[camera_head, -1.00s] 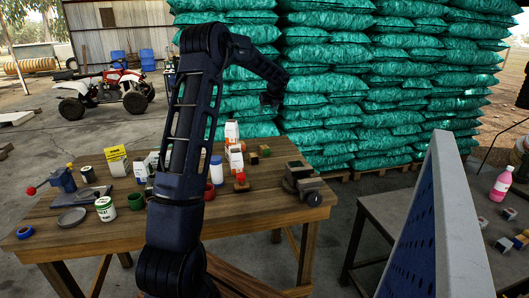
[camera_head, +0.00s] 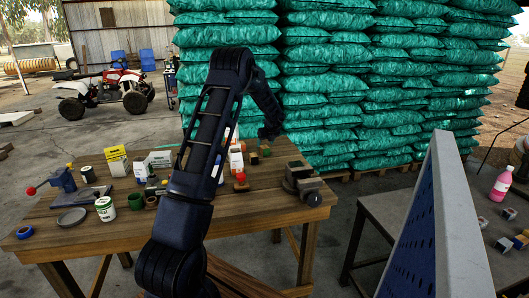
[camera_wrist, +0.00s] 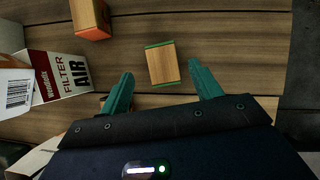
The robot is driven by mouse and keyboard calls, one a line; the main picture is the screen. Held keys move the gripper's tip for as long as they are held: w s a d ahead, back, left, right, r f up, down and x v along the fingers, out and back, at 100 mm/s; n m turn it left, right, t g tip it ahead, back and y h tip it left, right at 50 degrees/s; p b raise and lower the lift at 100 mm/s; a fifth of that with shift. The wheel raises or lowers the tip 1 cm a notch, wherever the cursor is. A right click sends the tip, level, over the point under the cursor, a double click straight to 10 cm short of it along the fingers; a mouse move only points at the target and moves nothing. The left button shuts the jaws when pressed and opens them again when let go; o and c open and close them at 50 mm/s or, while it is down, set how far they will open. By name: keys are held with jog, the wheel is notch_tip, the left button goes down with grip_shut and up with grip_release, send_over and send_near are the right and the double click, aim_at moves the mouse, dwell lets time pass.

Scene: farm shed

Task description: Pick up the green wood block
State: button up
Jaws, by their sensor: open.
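The green wood block (camera_wrist: 162,64) lies on the wooden table in the wrist view, with a pale wood top face and green edges. It appears between and slightly ahead of my two teal fingertips, apart from both. My gripper (camera_wrist: 162,76) is open and empty. In the head view the green block (camera_head: 265,150) is small, near the table's back right edge. My gripper (camera_head: 269,133) hangs just above and behind it there.
An orange-sided wood block (camera_wrist: 92,18) lies at upper left in the wrist view. A white and red air filter box (camera_wrist: 60,78) stands left of my fingers. A vise (camera_head: 302,182) sits at the table's right corner. Stacked green sacks (camera_head: 330,85) rise behind the table.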

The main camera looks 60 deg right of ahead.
aim_at(265, 147)
jog(key=shift+s+x, duration=0.15)
jog(key=shift+x, duration=1.2)
jog(key=shift+s+x, duration=0.15)
jog(key=shift+x, duration=1.2)
jog(key=shift+c, duration=0.4)
jog(key=c, duration=1)
